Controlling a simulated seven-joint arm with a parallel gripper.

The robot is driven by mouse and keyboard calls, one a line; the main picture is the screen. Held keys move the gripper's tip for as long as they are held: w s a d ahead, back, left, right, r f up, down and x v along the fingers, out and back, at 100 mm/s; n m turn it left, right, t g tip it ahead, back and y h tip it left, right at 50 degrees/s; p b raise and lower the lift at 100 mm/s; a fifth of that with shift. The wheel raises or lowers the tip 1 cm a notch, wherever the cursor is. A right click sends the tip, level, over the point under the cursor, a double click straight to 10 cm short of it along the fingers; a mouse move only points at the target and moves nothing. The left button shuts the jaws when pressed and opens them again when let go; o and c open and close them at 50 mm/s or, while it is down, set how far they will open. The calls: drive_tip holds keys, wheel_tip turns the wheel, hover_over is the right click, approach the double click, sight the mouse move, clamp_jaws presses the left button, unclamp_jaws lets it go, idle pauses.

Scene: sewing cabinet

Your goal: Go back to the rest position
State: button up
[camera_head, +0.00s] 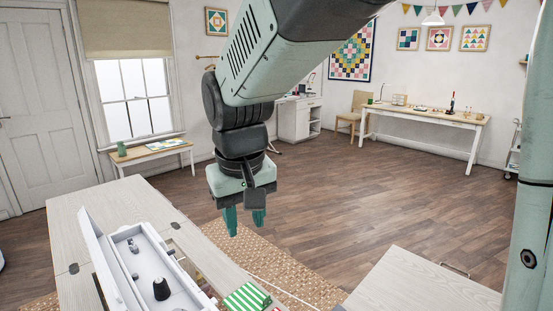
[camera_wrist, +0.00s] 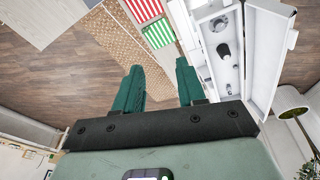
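My gripper (camera_head: 245,221) hangs in the air above the woven rug, beyond the back edge of the cabinet, with its fingers pointing down. In the wrist view its two green fingers (camera_wrist: 161,88) are apart with nothing between them. The sewing cabinet (camera_head: 100,215) has a pale wood top and stands at the lower left. A white machine (camera_head: 150,262) lies in it with its long side open, showing a dark cone inside. The machine also shows at the upper right of the wrist view (camera_wrist: 262,55).
A green-striped packet (camera_head: 246,298) lies at the cabinet's right end; a red-striped one (camera_wrist: 144,8) shows beside it in the wrist view. A pale wood surface (camera_head: 420,285) stands at the lower right. The floor (camera_head: 340,200) beyond is clear. A long table (camera_head: 425,115) stands at the far wall.

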drive_tip(key=s+d+r+m+t, duration=0.1)
drive_tip(key=s+d+r+m, duration=0.1)
drive_tip(key=s+d, duration=0.6)
drive_tip(key=s+d+r+m+t, duration=0.2)
drive_tip(key=s+d+r+m, duration=0.1)
drive_tip(key=s+d, duration=0.5)
drive_tip(key=shift+d+r, duration=0.15)
drive_tip(key=shift+d, duration=0.3)
